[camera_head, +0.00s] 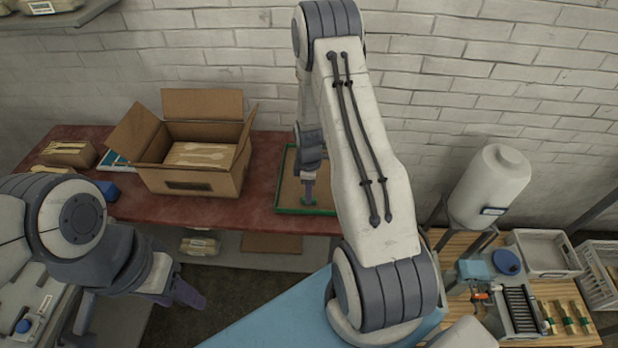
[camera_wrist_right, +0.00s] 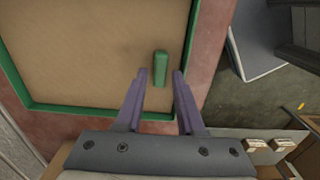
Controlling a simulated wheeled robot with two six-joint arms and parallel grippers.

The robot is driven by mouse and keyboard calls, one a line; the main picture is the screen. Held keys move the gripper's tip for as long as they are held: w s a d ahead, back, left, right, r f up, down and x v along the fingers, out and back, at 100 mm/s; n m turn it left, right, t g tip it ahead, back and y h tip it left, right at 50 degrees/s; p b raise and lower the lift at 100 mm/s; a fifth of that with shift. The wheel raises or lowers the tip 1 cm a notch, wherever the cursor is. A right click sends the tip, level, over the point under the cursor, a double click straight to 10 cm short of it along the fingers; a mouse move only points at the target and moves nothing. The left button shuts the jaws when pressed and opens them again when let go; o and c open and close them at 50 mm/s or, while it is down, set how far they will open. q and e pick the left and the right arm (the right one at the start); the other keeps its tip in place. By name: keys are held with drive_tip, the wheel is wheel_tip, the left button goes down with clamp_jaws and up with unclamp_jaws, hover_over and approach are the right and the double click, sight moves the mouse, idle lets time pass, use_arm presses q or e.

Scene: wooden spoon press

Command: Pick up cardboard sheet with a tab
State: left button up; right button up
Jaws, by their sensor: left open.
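The brown cardboard sheet (camera_wrist_right: 85,50) lies flat inside a green rim (camera_wrist_right: 75,108) in the right wrist view. A green upright tab (camera_wrist_right: 160,68) stands near its edge. My right gripper (camera_wrist_right: 160,76) is open, with one fingertip on each side of the tab in the picture; no contact shows. In the head view the sheet (camera_head: 290,188) lies on the red table, partly hidden by my right arm, and my right gripper (camera_head: 308,196) points down at it. My left gripper (camera_head: 190,296) is open and empty, away from the table at lower left.
An open cardboard box (camera_head: 190,185) with packed goods stands left of the sheet on the red table (camera_head: 90,205). A brick wall is behind.

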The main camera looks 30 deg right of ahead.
drive_tip(key=shift+f, duration=1.3)
drive_tip(key=shift+w, duration=0.1)
clamp_jaws()
